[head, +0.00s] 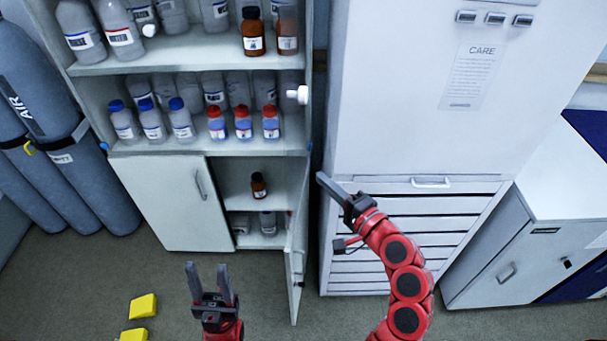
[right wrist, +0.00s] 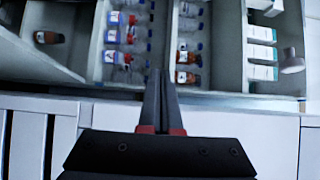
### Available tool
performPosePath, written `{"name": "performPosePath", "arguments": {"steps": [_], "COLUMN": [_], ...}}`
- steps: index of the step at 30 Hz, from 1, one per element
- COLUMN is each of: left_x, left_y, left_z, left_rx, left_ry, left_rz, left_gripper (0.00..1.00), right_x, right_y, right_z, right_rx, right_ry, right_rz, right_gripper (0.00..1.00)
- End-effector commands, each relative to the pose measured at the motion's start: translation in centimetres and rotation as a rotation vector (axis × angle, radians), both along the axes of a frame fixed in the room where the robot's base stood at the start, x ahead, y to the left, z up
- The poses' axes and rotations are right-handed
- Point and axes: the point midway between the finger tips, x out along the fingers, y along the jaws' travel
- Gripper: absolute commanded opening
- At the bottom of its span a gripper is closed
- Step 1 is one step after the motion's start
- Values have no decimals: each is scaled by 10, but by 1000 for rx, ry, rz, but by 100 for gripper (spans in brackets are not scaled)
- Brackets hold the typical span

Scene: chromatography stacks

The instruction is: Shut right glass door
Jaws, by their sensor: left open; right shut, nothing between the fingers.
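The right glass door (head: 290,72) of the shelf cabinet is hard to make out; it appears to stand open, seen nearly edge-on at the cabinet's right side. Its white knob (head: 301,95) points right, and a white knob also shows in the right wrist view (right wrist: 291,63). My right gripper (head: 322,178) is shut and empty, right of the cabinet and below the knob, apart from it in the picture. Its closed fingers show in the right wrist view (right wrist: 158,100). My left gripper (head: 209,267) is open and empty, low in front of the lower cabinet.
The lower right cabinet door (head: 295,262) stands open; the lower left door (head: 160,205) is shut. Several bottles (head: 240,122) stand on the shelves. A tall white unit (head: 400,100) stands right of the cabinet. Grey gas cylinders (head: 50,110) stand left. Yellow blocks (head: 143,306) lie on the floor.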

Motion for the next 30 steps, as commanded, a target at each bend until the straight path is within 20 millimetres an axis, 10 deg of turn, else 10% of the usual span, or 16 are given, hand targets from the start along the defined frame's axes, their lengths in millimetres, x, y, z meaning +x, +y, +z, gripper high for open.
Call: {"name": "performPosePath", "arguments": {"steps": [11,30], "left_x": [0,0], "left_y": [0,0], "left_z": [31,37], "left_rx": [0,0], "left_ry": [1,0], "left_rz": [0,0], "left_gripper": [50,50], "right_x": [20,20], "right_y": [46,56], "right_z": [4,3], "right_rx": [0,2], "right_ry": [-3,-1], "right_rz": [1,-26], "right_gripper": [0,0]}}
